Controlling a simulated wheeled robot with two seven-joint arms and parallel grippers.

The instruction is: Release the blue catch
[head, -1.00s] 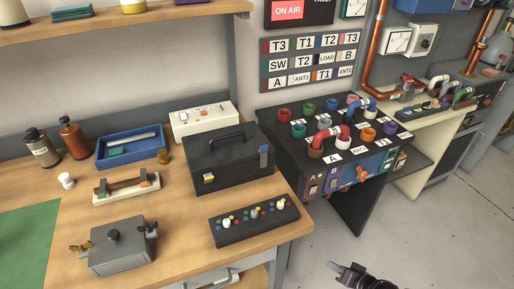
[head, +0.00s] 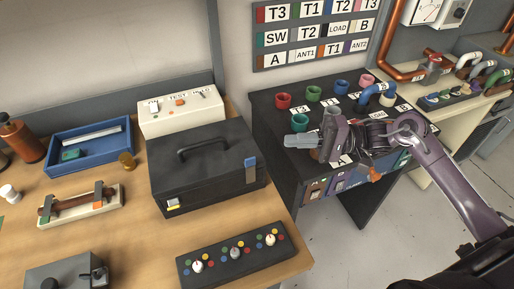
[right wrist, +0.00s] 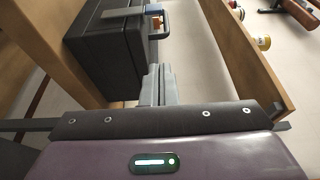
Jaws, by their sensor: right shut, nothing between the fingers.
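The black case (head: 205,165) with a top handle stands closed on the wooden bench in the head view. The blue catch (head: 250,165) is on its front face near the right end, with a grey lower part. A yellow catch (head: 173,204) is near the left end. My right gripper (head: 298,141) is right of the case, over the black console, fingers pointing left toward the case. It is shut and empty, apart from the catch. In the right wrist view the shut fingers (right wrist: 158,85) show beside the dark case (right wrist: 108,50). My left gripper is out of view.
The black console (head: 275,125) with coloured sockets stands right of the bench, partly hidden by my right arm. A knob panel (head: 225,262) lies in front of the case. A white test box (head: 180,112) stands behind it. A blue tray (head: 90,145) is to the left.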

